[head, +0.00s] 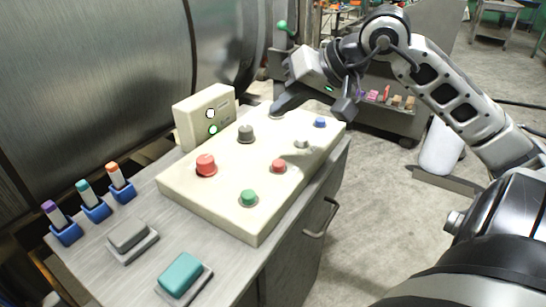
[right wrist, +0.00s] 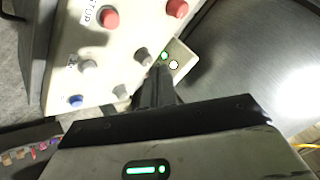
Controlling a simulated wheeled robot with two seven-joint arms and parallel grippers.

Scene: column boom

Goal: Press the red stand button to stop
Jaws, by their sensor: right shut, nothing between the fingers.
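A cream control panel (head: 225,185) on a metal cabinet bears several coloured buttons. A large red button (head: 205,165) is at its left; it shows at the top edge of the right wrist view (right wrist: 177,8). My right gripper (head: 277,109) is shut and empty over the panel's far end, apart from both red buttons. Its fingertips (right wrist: 158,73) show beside a grey knob. My left gripper is out of view.
The panel also has a green button (head: 249,198), a grey knob (head: 246,134) and a blue button (head: 320,122). A box with two lit lamps (head: 205,116) stands behind it. A cabinet handle (head: 322,217) sticks out.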

